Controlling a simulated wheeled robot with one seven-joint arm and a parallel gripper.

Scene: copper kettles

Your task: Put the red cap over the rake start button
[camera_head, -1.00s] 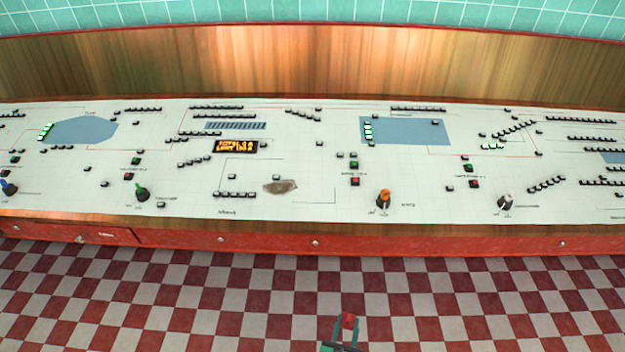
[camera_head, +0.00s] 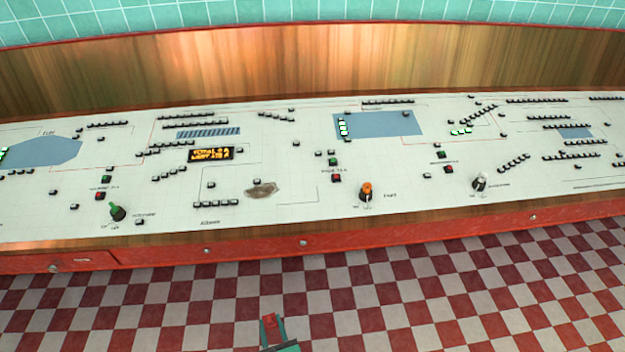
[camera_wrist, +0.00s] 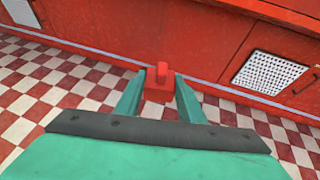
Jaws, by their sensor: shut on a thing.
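The red cap (camera_wrist: 158,82) is held between the two teal fingers of my gripper (camera_wrist: 160,98) in the wrist view. In the head view the cap (camera_head: 270,321) shows at the bottom edge, with my gripper (camera_head: 272,332) shut on it above the checkered floor, well apart from the panel. The white control panel (camera_head: 300,205) carries paired green and red buttons, including a green button (camera_head: 333,161) above a red button (camera_head: 336,177) near the middle. The labels are too small to tell which is the rake start button.
An orange knob (camera_head: 366,192), a green knob (camera_head: 117,211) and a white knob (camera_head: 479,182) stand up along the panel's front. A brownish patch (camera_head: 261,190) lies near a lit display (camera_head: 211,154). The wooden front edge and red cabinet face (camera_head: 400,232) border clear checkered floor.

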